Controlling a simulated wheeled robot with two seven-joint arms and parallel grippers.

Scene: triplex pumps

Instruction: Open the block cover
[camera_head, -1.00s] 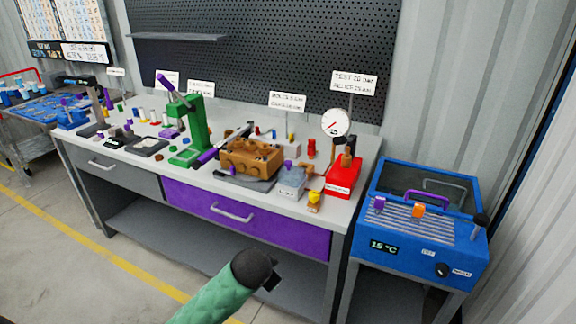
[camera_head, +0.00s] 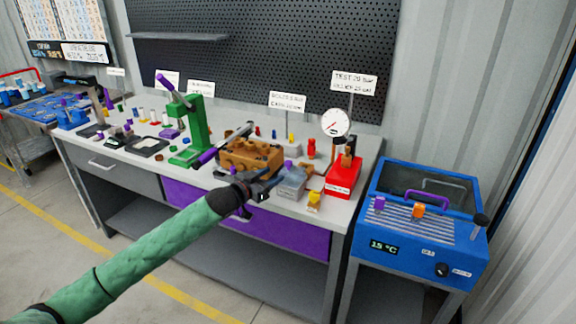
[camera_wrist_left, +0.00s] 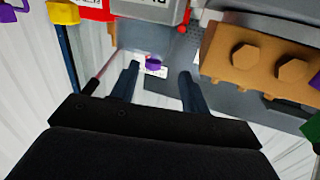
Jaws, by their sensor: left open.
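My left gripper (camera_head: 268,188) is open and empty, reaching in over the bench's front edge, just in front of the orange-brown pump block (camera_head: 250,157). The block has large hex bolts and shows at the right of the left wrist view (camera_wrist_left: 265,62). A grey box (camera_head: 292,184) with a lid stands right of the block, partly hidden by my gripper. In the left wrist view, its purple knob (camera_wrist_left: 154,62) and white label appear between the two fingers, farther off, with no contact visible. I cannot tell which of these carries the block cover. My right gripper is not in view.
A red gauge stand (camera_head: 343,177) and a yellow-topped part (camera_head: 314,200) are close on the right. A green press (camera_head: 187,130) stands left of the block. A blue bath (camera_head: 425,220) is on the far right. The purple drawer (camera_head: 290,232) is shut.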

